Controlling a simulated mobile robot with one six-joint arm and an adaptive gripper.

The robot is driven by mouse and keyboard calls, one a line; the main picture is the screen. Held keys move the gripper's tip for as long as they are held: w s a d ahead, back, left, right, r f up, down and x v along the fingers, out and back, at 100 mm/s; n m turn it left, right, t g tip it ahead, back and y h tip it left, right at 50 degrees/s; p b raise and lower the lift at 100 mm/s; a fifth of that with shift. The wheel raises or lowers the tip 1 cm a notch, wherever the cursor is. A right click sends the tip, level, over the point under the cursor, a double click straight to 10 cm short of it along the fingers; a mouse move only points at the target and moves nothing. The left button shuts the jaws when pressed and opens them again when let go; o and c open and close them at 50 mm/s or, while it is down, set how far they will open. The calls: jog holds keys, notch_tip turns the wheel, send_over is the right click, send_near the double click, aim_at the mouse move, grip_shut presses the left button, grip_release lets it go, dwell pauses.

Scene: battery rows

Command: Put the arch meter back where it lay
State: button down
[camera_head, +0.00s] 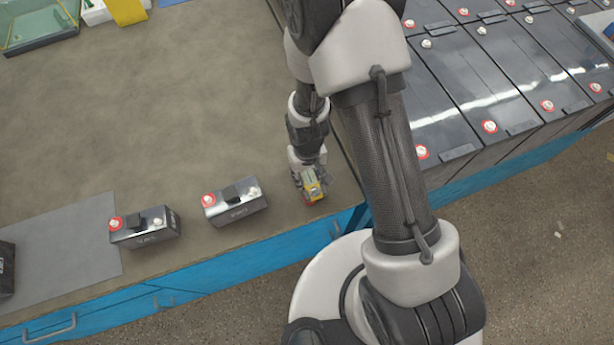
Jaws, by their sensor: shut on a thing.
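My gripper (311,186) is low over the front right part of the brown bench top (170,95), close to its front edge. It is shut on a small yellow and red device, which I take to be the arch meter (313,187). The fingers and the wrist hide part of the meter. I cannot tell whether it touches the bench top or hangs just above it.
Two small dark batteries (235,202) (146,230) stand left of my gripper. A grey mat (65,240) lies farther left, with a dark block (6,270) at the picture's edge. Large batteries (480,75) stand in rows at right. A glass-walled tray (40,25) is at far left.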

jog(key=shift+f, duration=0.25)
jog(key=c, duration=1.6)
grip_release()
jog(key=shift+f, duration=0.15)
jog(key=o, duration=0.4)
jog(key=shift+o, duration=0.2)
notch_tip(320, 180, up, 13)
jog(key=p, duration=0.4)
notch_tip(320, 180, up, 9)
jog(key=t, duration=0.1)
send_over(307, 173)
jog(key=d, duration=0.2)
jog(key=s+d+r+m+t, duration=0.1)
jog(key=d+r, duration=0.2)
jog(key=r, duration=0.4)
jog(key=s+d+r+m+t, duration=0.1)
jog(key=s+d+r, duration=0.2)
jog(key=s+r, duration=0.3)
jog(key=s+d+r+m+t, duration=0.1)
jog(key=s+d+r, duration=0.2)
jog(key=s+r, duration=0.3)
jog(key=shift+s+r+t, duration=0.3)
jog(key=shift+r, duration=0.2)
